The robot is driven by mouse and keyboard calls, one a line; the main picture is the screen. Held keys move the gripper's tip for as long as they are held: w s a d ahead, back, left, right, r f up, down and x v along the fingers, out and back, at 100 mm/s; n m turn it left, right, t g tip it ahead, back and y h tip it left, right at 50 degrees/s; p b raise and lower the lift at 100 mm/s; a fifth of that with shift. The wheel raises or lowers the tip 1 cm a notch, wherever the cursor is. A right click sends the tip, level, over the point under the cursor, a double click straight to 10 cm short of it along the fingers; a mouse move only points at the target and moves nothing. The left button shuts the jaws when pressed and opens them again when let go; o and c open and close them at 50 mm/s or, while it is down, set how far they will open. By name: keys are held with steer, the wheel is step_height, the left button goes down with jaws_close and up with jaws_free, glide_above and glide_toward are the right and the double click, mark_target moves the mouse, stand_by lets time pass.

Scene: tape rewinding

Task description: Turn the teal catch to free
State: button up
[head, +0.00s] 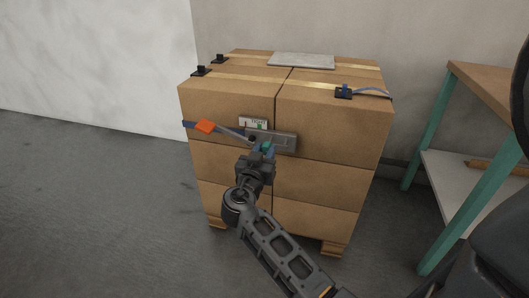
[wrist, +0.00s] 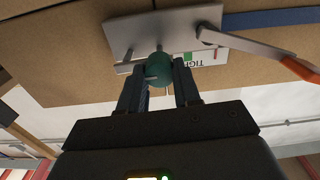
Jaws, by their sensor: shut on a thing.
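The teal catch (wrist: 160,70) is a round knob on a grey metal plate (head: 280,141) fixed to the front of the stacked boxes. In the head view the teal catch (head: 266,146) shows just above my gripper (head: 262,154), which hides part of it. In the wrist view my gripper (wrist: 160,88) has one finger on each side of the teal knob, shut on it. A lever with an orange grip (head: 205,126) reaches left from the plate on a blue strap. A white label (head: 253,123) with a green mark sits above the plate; its lettering is only partly readable.
The cardboard boxes (head: 325,125) stand stacked on a pallet against the wall. A teal-legged shelf (head: 435,140) stands at right. The floor at left is clear.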

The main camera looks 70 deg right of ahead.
steer(key=n, duration=0.4)
steer(key=shift+w, duration=0.1)
steer(key=n+p, duration=0.1)
steer(key=n, duration=0.4)
steer(key=shift+a+p, duration=0.1)
steer(key=shift+p, duration=0.25)
steer(key=n+p, duration=0.2)
steer(key=n, duration=0.3)
steer(key=shift+p, duration=0.35)
steer(key=shift+w+f+n+p, duration=0.15)
steer(key=shift+n+p, duration=0.65)
steer(key=shift+n, duration=0.9)
steer(key=o, duration=1.1)
steer(key=shift+c, duration=0.2)
steer(key=a, duration=0.7)
steer(key=shift+s+a+p, duration=0.35)
steer(key=shift+s+p, duration=0.05)
